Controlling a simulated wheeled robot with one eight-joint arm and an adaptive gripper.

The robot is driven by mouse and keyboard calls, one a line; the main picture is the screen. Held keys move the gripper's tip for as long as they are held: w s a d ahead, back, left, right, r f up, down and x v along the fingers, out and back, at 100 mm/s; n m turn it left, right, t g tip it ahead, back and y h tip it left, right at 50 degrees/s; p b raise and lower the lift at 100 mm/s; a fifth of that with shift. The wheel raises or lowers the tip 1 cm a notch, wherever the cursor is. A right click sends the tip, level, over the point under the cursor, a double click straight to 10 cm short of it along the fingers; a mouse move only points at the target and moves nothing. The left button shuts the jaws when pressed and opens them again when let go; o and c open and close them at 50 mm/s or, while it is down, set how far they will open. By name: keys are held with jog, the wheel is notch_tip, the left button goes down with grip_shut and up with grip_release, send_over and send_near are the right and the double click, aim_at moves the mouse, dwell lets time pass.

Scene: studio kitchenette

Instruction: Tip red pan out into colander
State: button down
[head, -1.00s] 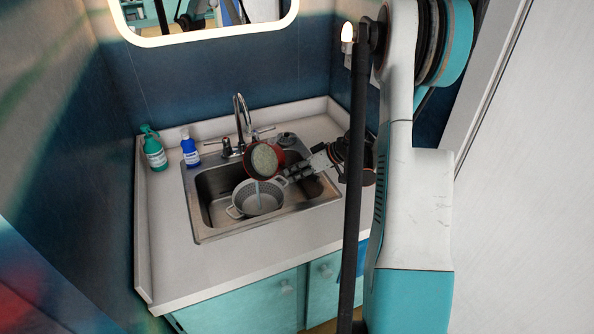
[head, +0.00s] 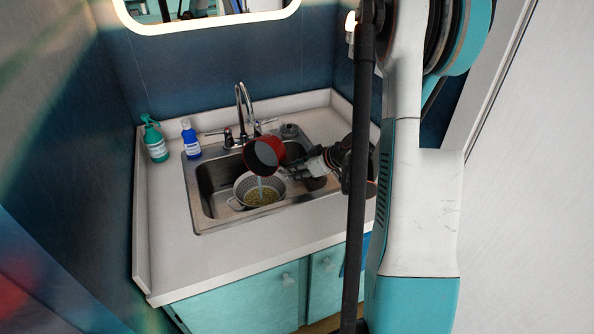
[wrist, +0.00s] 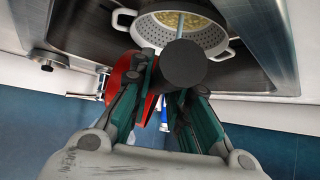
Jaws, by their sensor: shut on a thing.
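The red pan (head: 275,146) is tilted steeply on its side above the colander, its grey inside facing left and looking empty. A pale stream (head: 260,182) runs from its lower rim down into the colander. The white colander (head: 240,187) stands upright in the sink with yellowish pieces (head: 262,196) in it. My gripper (head: 292,168) is shut on the pan's handle, to the right of the pan. In the wrist view my gripper (wrist: 170,88) hides part of the red pan (wrist: 118,72), and the colander (wrist: 148,32) with its yellowish contents shows beyond.
The steel sink (head: 212,220) is set in a white counter (head: 180,258). A tap (head: 241,105) stands close behind the pan. A green bottle (head: 155,144) and a blue bottle (head: 190,142) stand at the back left. The front counter is clear.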

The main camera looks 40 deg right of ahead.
jog(key=shift+s+a+f+t+h+b, duration=0.15)
jog(key=shift+a+f+t+h+b, duration=0.2)
jog(key=shift+b, duration=0.25)
jog(key=shift+s+a+f+n+t+h, duration=0.25)
jog(key=shift+a+f+n+t+h, duration=0.25)
jog(key=shift+n, duration=0.2)
jog(key=shift+r, duration=0.15)
dwell(1.8)
